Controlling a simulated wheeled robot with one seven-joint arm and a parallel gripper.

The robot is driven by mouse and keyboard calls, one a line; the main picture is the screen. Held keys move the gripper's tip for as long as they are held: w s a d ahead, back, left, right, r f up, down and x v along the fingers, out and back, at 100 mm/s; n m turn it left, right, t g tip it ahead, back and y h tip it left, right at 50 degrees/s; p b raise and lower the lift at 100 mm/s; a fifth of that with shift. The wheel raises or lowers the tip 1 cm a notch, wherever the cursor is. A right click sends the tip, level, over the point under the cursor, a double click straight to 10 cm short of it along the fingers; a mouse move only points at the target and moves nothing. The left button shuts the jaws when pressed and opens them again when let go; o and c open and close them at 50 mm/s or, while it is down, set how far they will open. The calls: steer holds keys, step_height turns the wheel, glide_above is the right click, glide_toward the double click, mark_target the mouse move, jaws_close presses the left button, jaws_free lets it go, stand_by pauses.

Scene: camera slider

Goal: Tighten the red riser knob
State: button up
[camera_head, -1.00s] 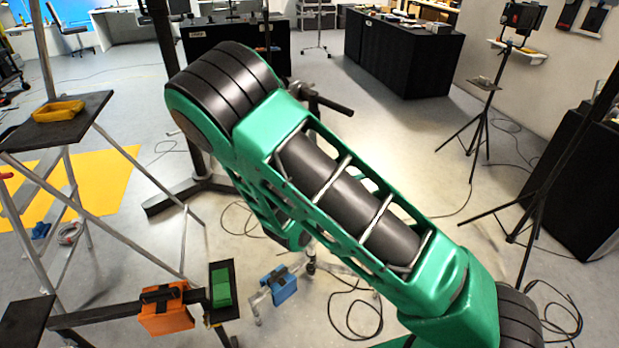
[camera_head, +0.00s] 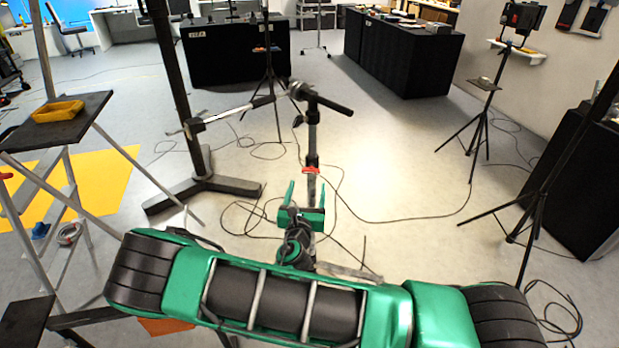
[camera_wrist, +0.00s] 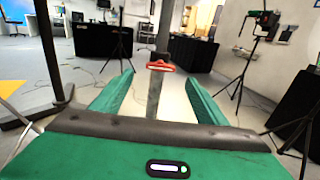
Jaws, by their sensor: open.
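The red riser knob (camera_head: 310,170) sits on a dark upright riser post (camera_head: 313,140) in the middle of the head view. In the wrist view the red knob (camera_wrist: 159,66) shows as a flat red ring shape on the post, between and beyond my fingertips. My gripper (camera_head: 302,190) is open, its two green fingers pointing at the post from the near side and slightly below the knob. In the wrist view my gripper (camera_wrist: 158,82) has nothing between its fingers that I can see held; the knob looks apart from both.
A dark handle (camera_head: 330,103) tops the post, with a light rod (camera_head: 235,112) reaching left. A dark stand (camera_head: 175,100) is at left, beside a ladder and a shelf with a yellow tray (camera_head: 58,111). Tripods stand at right. Cables lie on the floor.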

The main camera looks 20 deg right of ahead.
mark_target(311, 173)
steer(key=x, duration=0.7)
steer(key=shift+s, duration=0.1)
steer(key=shift+c, duration=0.4)
